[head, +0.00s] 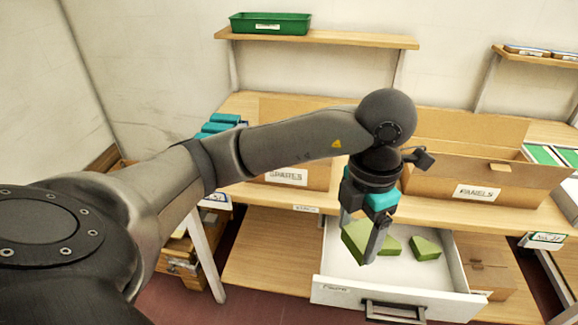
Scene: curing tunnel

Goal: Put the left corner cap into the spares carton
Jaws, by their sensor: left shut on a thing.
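My left gripper (362,238) is shut on a green, wedge-like corner cap (354,241), above or just inside the open white drawer (330,289). I cannot tell whether the held cap touches the drawer floor. Another green corner cap (425,248) lies in the drawer to the right, and a green piece (391,246) shows just right of the gripper's finger. The spares carton (315,180), cardboard with a white label, stands on the bench behind my left arm, which hides part of it. My right gripper is not in view.
An open panels carton (435,185) stands on the bench to the right. Teal items (218,124) lie at the bench's left end. A green bin (270,24) sits on the upper shelf (330,38).

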